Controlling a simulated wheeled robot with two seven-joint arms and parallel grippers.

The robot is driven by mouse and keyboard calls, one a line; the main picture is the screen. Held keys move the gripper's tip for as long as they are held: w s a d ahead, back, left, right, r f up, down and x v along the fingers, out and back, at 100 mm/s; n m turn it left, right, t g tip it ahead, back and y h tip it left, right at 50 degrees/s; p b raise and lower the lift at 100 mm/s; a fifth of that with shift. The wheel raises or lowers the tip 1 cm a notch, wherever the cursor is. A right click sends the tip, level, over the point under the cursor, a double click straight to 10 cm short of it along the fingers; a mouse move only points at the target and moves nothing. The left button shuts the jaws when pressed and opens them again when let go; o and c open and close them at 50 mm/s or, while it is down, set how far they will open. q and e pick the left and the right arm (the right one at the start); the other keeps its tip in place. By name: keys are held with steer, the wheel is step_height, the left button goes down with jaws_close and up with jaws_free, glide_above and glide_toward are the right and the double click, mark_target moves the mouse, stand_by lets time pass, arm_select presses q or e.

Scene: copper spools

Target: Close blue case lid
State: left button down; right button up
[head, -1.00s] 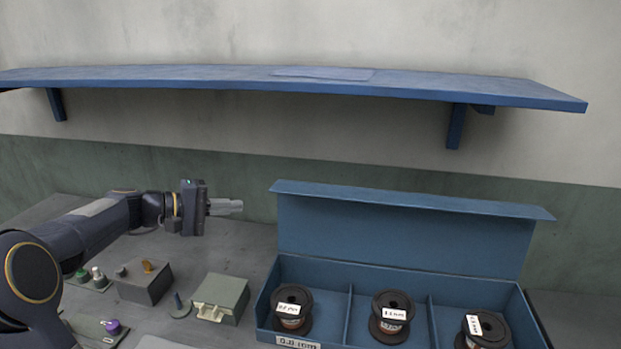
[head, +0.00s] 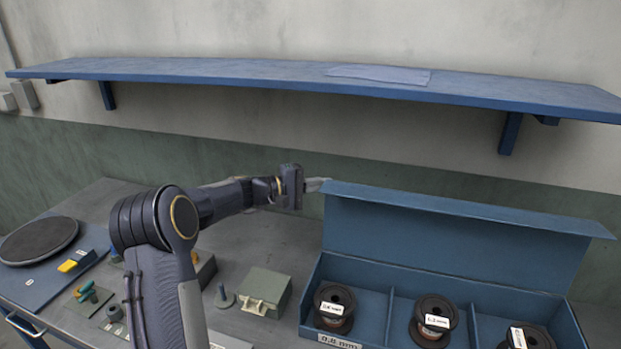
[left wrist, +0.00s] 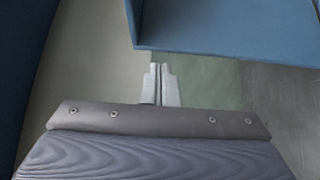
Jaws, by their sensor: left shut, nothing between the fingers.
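The blue case (head: 312,328) stands at the lower right of the head view with its lid (head: 450,240) upright and open at the back. Three dark spools sit in its compartments: the left one (head: 335,308), the middle one (head: 433,318) and the right one (head: 527,338), which is partly cut off. My left gripper (head: 327,184) is shut and empty, at the top left corner of the lid; I cannot tell if it touches. In the left wrist view its fingers (left wrist: 160,85) are together, just below a blue panel (left wrist: 230,25). My right gripper is not in view.
A blue shelf (head: 300,76) with a flat blue sheet (head: 378,74) runs along the wall above. A grey-green box (head: 265,290) stands left of the case. A round dark disc (head: 38,241) and small coloured parts are farther left.

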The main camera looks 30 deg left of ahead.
arm_select(q)
steer(key=shift+s+d+r, duration=0.1)
steer(key=shift+s, duration=0.5)
steer(key=shift+s+d+r, duration=0.1)
steer(key=shift+s, duration=0.5)
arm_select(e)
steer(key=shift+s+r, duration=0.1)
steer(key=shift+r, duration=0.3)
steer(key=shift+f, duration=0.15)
